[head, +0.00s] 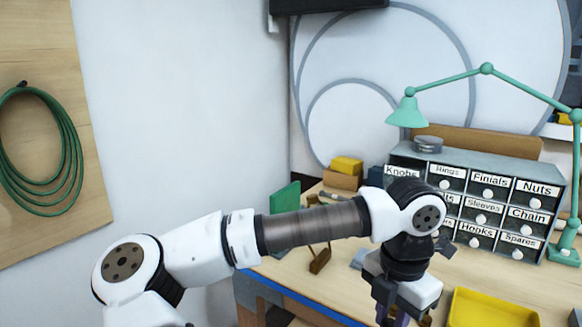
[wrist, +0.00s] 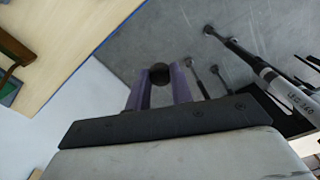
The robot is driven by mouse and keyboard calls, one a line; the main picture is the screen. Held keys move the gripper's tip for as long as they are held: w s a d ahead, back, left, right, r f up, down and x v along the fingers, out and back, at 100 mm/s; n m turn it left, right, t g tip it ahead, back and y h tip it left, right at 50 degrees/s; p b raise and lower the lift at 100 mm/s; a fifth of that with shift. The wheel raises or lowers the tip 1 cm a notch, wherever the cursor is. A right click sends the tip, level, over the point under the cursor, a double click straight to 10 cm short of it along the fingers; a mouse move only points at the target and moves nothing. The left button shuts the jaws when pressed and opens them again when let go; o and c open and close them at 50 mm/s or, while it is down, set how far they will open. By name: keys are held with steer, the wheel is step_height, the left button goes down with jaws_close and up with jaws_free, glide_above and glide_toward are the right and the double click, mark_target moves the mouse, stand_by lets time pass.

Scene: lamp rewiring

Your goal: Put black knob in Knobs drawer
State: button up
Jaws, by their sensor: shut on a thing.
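My gripper (wrist: 159,82) has purple fingers and is shut on the black knob (wrist: 160,72), a small dark round thing between the fingertips in the wrist view. In the head view my gripper (head: 392,316) is at the bottom edge, in front of the drawer cabinet, and the knob cannot be made out there. The Knobs drawer (head: 401,172) is at the top left of the grey cabinet (head: 470,160). Its label shows above my arm, which hides most of its front. I cannot tell whether it is open.
A yellow tray (head: 492,308) lies on the bench right of my gripper. A green lamp (head: 408,112) arches over the cabinet. Wooden and yellow blocks (head: 345,172) stand at the back left.

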steer(key=w+a+f+m, duration=0.2)
steer(key=a+f+m, duration=0.3)
steer(key=f, duration=1.2)
steer(key=w+a+f+m, duration=0.3)
steer(key=a+f+m, duration=0.3)
steer(key=f+m, duration=0.5)
steer(key=w+a+f+m, duration=0.3)
steer(key=a+f+m, duration=0.2)
steer(key=f, duration=1.7)
steer(key=m, duration=0.3)
steer(key=shift+w+a+f+m+b, duration=0.15)
steer(key=shift+f+m+b, duration=0.15)
steer(key=shift+f, duration=0.05)
